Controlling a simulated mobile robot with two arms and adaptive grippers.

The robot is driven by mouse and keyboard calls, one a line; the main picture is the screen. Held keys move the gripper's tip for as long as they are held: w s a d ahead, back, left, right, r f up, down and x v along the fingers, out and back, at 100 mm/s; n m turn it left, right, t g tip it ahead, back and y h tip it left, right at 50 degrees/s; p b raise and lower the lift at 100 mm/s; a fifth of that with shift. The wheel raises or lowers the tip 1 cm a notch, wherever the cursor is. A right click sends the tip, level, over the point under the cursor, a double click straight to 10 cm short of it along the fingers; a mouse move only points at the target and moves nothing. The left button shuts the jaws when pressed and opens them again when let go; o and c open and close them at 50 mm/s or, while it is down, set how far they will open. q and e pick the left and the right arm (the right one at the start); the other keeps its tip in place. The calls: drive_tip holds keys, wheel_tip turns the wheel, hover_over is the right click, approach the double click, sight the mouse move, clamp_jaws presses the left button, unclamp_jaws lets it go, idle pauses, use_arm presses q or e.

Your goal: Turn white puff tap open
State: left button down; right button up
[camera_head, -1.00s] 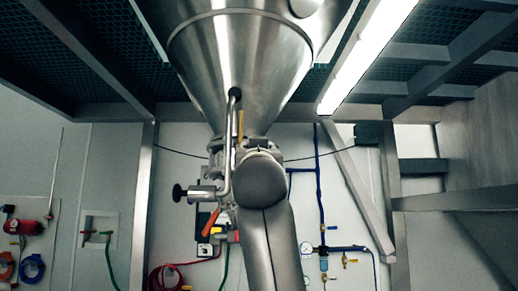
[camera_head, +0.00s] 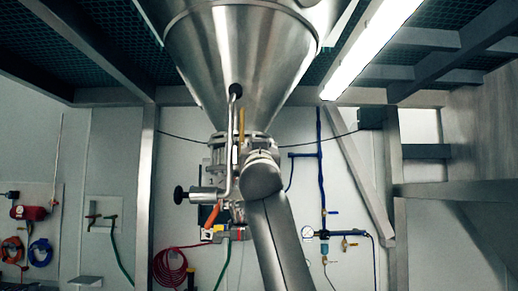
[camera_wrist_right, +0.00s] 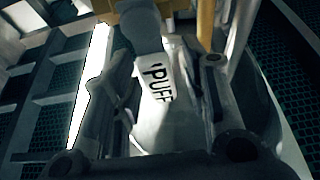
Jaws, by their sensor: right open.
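The white puff tap handle (camera_wrist_right: 155,105) shows in the right wrist view, with the black word PUFF on it. It stands between the two fingers of my right gripper (camera_wrist_right: 162,75), which is open around it. I cannot tell whether either finger touches the tap. In the head view my own right arm covers the gripper, and I cannot make out the tap there. My left gripper is not in view.
The steel hopper cone (camera_head: 240,60) hangs above. A bent steel pipe (camera_head: 229,150), a yellow handle (camera_head: 241,122) and an orange-red handle (camera_head: 212,216) crowd the left of my arm. Blue piping with a gauge (camera_head: 308,233) is on the back wall at right.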

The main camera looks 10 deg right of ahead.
clamp_jaws()
idle(0.3)
drive_tip(key=shift+w+a+f+n+y, duration=0.1)
drive_tip(key=shift+a+n+y, duration=0.35)
drive_tip(key=shift+n, duration=0.6)
drive_tip(key=shift+a+n+y, duration=0.2)
drive_tip(key=shift+n+y, duration=0.35)
drive_tip(key=shift+n, duration=0.45)
drive_tip(key=shift+w+a+f+n+y, duration=0.1)
drive_tip(key=shift+a+n+y, duration=0.35)
drive_tip(key=shift+n, duration=0.6)
drive_tip(key=shift+d, duration=0.1)
unclamp_jaws()
